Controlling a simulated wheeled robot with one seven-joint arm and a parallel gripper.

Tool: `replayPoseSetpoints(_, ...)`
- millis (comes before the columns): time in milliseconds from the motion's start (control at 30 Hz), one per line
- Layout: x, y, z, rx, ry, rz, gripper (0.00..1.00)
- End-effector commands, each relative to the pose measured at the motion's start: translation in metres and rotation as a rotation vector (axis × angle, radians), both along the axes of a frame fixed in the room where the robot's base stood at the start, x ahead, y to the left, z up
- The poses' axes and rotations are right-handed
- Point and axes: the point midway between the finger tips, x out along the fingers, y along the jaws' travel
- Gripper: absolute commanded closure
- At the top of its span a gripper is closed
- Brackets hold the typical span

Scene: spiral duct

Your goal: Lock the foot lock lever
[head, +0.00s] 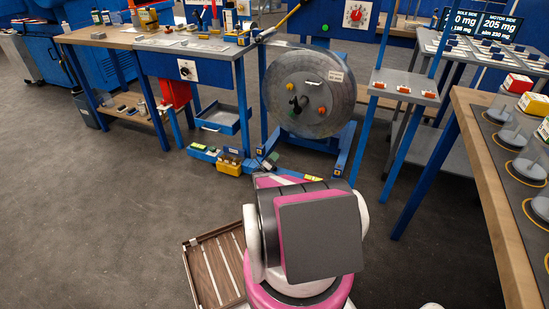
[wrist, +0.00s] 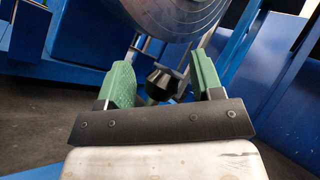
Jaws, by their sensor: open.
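In the wrist view a black rounded knob (wrist: 161,84), which looks like the end of the foot lock lever, shows between the two green finger pads of my gripper (wrist: 162,72). My gripper is open, with a finger on either side of the knob. There seems to be a gap on each side, but I cannot tell how deep the knob lies between them. In the head view my arm covers most of the floor area in front of the blue stand (head: 354,150), and the lever is not clear there.
A large grey metal disc (head: 285,112) is on the stand, above the fingers in the wrist view. A workbench (head: 107,40) stands at left, a wooden table (head: 490,180) at right. A slatted crate (head: 208,254) lies beside my arm.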

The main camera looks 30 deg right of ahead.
Motion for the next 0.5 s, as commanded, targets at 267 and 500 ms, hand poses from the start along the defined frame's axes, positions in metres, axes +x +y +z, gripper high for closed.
replayPoseSetpoints(267, -0.004, 0.002, 0.043, -0.002, -0.002, -0.002, 0.4)
replayPoseSetpoints(500, -0.008, 0.048, 0.068, 0.0, 0.001, 0.001, 0.4)
